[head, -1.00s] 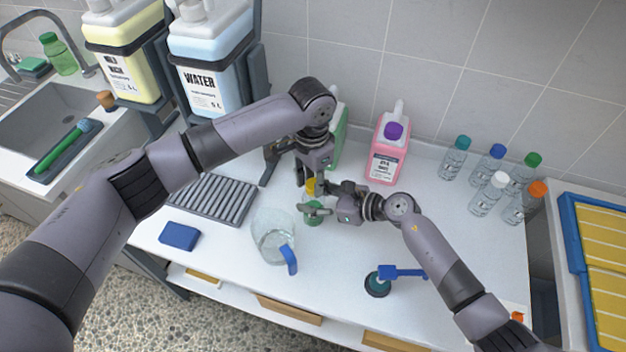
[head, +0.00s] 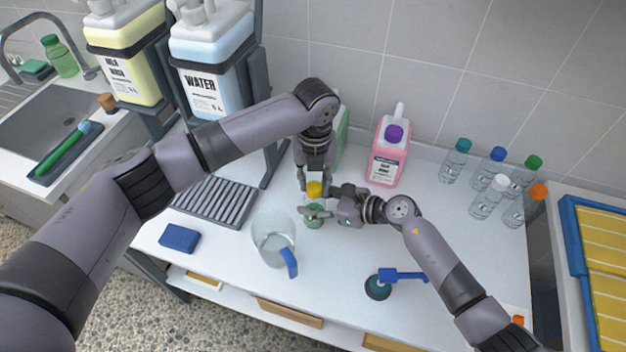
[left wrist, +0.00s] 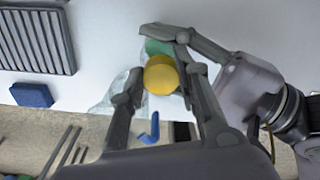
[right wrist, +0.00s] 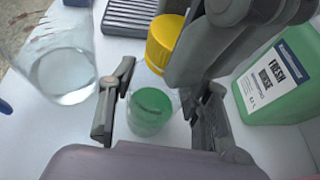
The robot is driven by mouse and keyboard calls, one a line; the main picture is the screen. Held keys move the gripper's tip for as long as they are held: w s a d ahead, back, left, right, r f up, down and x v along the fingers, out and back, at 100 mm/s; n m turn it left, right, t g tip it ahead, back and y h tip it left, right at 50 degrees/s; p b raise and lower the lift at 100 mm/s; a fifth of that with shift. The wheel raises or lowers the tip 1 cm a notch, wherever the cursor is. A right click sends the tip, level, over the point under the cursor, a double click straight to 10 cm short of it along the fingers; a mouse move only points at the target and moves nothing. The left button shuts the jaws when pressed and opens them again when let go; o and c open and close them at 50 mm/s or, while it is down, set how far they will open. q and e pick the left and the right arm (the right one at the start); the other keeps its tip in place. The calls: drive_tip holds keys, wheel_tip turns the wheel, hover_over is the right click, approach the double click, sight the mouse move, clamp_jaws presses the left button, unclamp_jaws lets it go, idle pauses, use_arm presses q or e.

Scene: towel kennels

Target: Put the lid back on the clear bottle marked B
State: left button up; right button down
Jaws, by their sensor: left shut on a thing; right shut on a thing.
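My left gripper (head: 314,187) points down and is shut on a yellow lid (left wrist: 160,75), which also shows in the right wrist view (right wrist: 163,42). My right gripper (head: 318,212) comes in from the right, shut around a small clear bottle (head: 314,219) with green contents; its fingers flank the bottle in the right wrist view (right wrist: 150,112). The bottle stands upright on the counter. The lid is at the top of the bottle in the head view; I cannot tell whether it touches the rim. No letter B is readable on the bottle.
A clear jug with a blue handle (head: 272,242) stands close left of the bottle. A green jerrycan (right wrist: 280,80) and pink jerrycan (head: 386,160) stand behind. Several capped clear bottles (head: 487,198) are at the right.

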use_arm(q)
drive_tip(key=m, duration=0.4)
drive_tip(key=shift+d+m, duration=0.1)
drive_tip(key=shift+m, duration=0.2)
drive_tip(key=m, duration=0.4)
drive_tip(key=shift+d, duration=0.1)
drive_tip(key=o, duration=0.7)
drive_tip(key=shift+o, duration=0.2)
drive_tip(key=shift+r, duration=2.25)
drive_tip(key=shift+c, duration=0.5)
